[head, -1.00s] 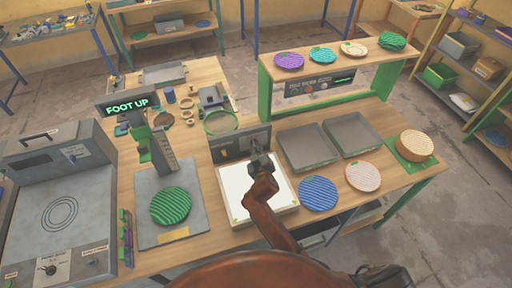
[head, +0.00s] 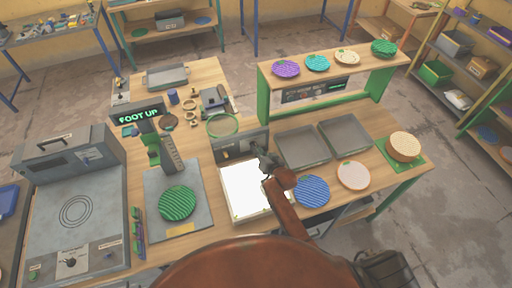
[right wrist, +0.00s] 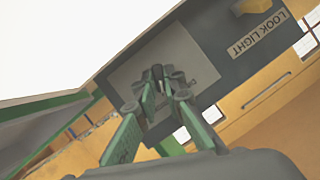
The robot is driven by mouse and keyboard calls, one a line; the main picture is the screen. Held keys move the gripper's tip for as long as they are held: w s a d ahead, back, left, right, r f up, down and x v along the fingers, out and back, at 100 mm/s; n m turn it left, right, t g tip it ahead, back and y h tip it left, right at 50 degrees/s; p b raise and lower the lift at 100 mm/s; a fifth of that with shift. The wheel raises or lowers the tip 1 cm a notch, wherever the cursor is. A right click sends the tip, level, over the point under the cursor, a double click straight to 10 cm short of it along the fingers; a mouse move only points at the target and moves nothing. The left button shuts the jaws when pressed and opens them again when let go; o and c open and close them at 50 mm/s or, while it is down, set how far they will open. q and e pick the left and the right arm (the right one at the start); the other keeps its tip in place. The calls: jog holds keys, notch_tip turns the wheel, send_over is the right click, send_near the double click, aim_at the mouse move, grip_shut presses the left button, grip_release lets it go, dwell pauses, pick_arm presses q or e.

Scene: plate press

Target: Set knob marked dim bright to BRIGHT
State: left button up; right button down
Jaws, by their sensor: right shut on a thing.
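The knob (right wrist: 157,73) is a small dark piece on a grey plate (right wrist: 140,62) of the dark upright panel, largely hidden between my fingers. The plate's lettering is mostly covered, so I cannot read where the knob points. My right gripper (right wrist: 158,88) is shut on the knob, its green-sided fingers reaching the plate. In the head view the right gripper (head: 263,161) is at the right part of the panel (head: 230,146), behind the bright white light box (head: 243,190). My left gripper is not in view.
A "LOOK LIGHT" label (right wrist: 257,36) is on the same panel. Grey trays (head: 303,150) stand right of the panel. A blue plate (head: 312,191) lies close to my right wrist. A green plate (head: 177,203) sits on the press at the left.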

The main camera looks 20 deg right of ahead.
jog(key=shift+d+m+y+p, duration=0.1)
jog(key=shift+m+y+p, duration=0.2)
jog(key=shift+m+y, duration=0.4)
jog(key=c, duration=2)
grip_release()
jog(key=v, duration=1.2)
jog(key=shift+f, duration=0.1)
